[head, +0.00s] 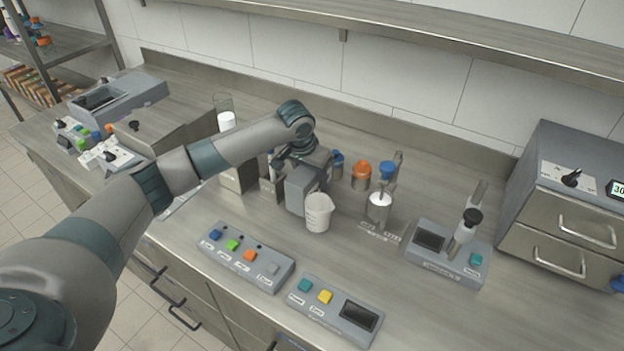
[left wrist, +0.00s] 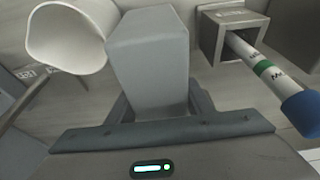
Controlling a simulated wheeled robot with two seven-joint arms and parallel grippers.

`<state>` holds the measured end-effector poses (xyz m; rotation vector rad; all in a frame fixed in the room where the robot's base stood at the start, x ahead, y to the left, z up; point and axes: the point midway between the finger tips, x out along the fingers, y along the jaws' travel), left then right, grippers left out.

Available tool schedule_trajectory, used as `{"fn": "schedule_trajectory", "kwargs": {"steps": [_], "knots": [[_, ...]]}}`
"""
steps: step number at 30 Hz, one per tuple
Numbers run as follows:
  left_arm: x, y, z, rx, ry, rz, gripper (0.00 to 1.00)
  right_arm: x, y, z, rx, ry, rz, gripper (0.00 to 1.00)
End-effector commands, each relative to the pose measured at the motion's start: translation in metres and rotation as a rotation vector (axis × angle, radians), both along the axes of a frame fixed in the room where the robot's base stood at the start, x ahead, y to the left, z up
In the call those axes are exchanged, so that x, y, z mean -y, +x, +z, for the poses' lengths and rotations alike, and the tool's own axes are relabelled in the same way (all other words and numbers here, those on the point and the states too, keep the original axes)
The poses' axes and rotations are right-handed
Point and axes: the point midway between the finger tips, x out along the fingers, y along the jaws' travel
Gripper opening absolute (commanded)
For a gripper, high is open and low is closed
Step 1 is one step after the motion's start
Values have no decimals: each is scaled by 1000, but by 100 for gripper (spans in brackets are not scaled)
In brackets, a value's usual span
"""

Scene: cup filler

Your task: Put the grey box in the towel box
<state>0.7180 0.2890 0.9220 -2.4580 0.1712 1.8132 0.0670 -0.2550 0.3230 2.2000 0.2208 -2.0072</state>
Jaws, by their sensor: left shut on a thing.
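My left gripper (head: 303,165) reaches down from above the counter and is shut on a grey box (head: 300,190). In the left wrist view the grey box (left wrist: 150,65) stands between the two fingers (left wrist: 160,108). Whether its base touches the counter is unclear. A white cup (head: 318,213) is close beside it; the cup also shows in the left wrist view (left wrist: 65,35). I cannot tell which container is the towel box. My right gripper is out of view.
Button panels (head: 245,256) line the front. A scale-like device (head: 447,255) and a drawer unit (head: 565,205) are at the right. A shelf (head: 430,30) overhangs the back.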

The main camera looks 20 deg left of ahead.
Motion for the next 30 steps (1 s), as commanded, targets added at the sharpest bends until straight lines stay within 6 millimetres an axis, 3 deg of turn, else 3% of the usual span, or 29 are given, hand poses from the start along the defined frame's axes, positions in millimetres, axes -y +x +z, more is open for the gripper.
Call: {"fn": "schedule_trajectory", "kwargs": {"steps": [14, 15, 17, 30], "knots": [[0, 0, -10, 1, 0, 0, 19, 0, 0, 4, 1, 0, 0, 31], [0, 0, -12, 1, 0, 0, 49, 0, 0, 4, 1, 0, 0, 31], [0, 0, -11, 1, 1, 0, 63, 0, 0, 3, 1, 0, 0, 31], [0, 0, -8, 2, 0, 0, 66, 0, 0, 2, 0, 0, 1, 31]]}}
